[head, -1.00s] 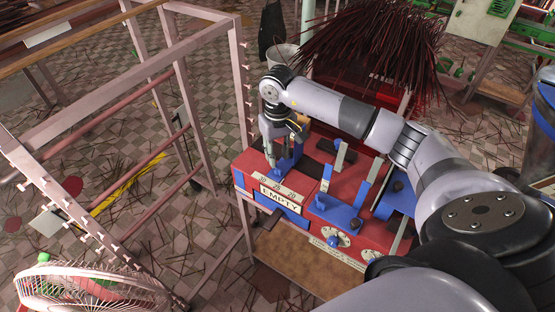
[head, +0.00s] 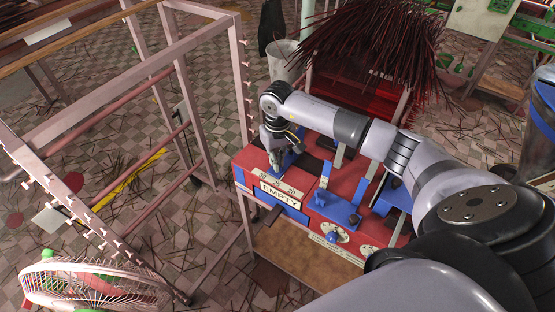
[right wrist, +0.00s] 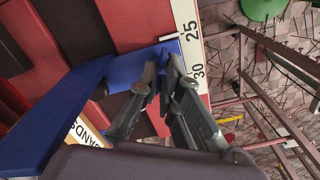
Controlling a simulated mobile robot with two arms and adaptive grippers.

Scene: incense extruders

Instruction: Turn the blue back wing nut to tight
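My right gripper (head: 275,166) points down at the back left of the red extruder table (head: 247,160), over a blue bracket (head: 289,161). In the right wrist view its two fingertips (right wrist: 162,74) are close together against the blue bracket (right wrist: 75,108), near the white scale marked 25 and 30 (right wrist: 191,42). A second blue bracket (head: 335,210) stands nearer the front. My left gripper is not in view.
A blue box face with an EMPTY sign (head: 279,196) is at the table's front left. Dials with a blue knob (head: 332,237) sit at the front. A metal rack (head: 190,105) stands left, a fan (head: 90,286) below it. Incense sticks (head: 370,38) are piled behind.

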